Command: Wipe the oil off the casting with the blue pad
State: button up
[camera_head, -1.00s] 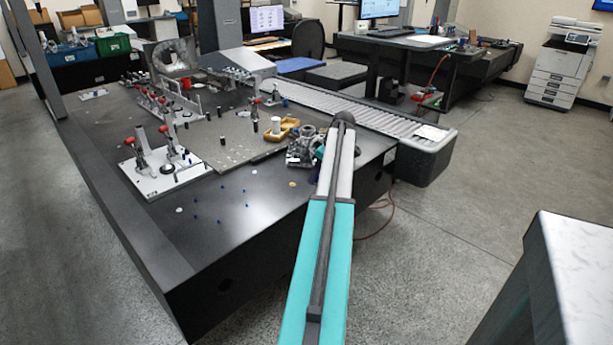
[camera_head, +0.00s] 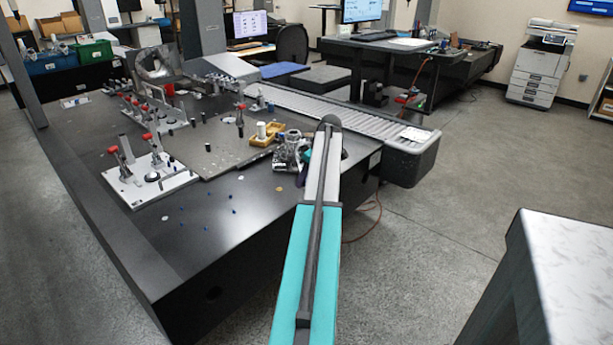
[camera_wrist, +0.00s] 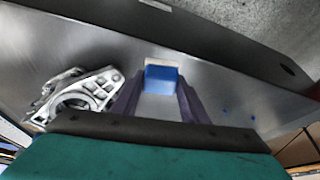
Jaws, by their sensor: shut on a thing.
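The casting (camera_head: 285,157) is a grey metal part with round openings, on the dark table near its right edge in the head view. In the wrist view the casting (camera_wrist: 103,84) lies left of my gripper, apart from it. My gripper (camera_wrist: 160,82) has dark purple fingers shut on the blue pad (camera_wrist: 160,80), a small block with a pale strip along its far edge. In the head view my own arm hides most of the gripper and the pad. No oil can be made out on the casting.
A yellow tray (camera_head: 263,134) stands just behind the casting. A white fixture plate (camera_head: 150,181) with red-tipped clamps is at the left. A roller conveyor (camera_head: 340,118) runs along the back right.

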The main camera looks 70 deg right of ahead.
jog(key=w+a+r+p, duration=0.1)
jog(key=w+a+r, duration=0.2)
jog(key=w+a, duration=0.7)
jog(key=w+a+r+n, duration=0.1)
jog(key=w+a+r, duration=0.1)
jog(key=w+a, duration=0.9)
jog(key=w+a+r+p, duration=0.1)
jog(key=w+a+r, duration=0.2)
jog(key=w+a, duration=0.7)
jog(key=a+r, duration=0.3)
jog(key=a, duration=2)
jog(key=a+r+p, duration=0.1)
jog(key=a+r, duration=0.2)
jog(key=a, duration=2)
jog(key=shift+r+n+y+p, duration=0.3)
jog(key=shift+r, duration=0.05)
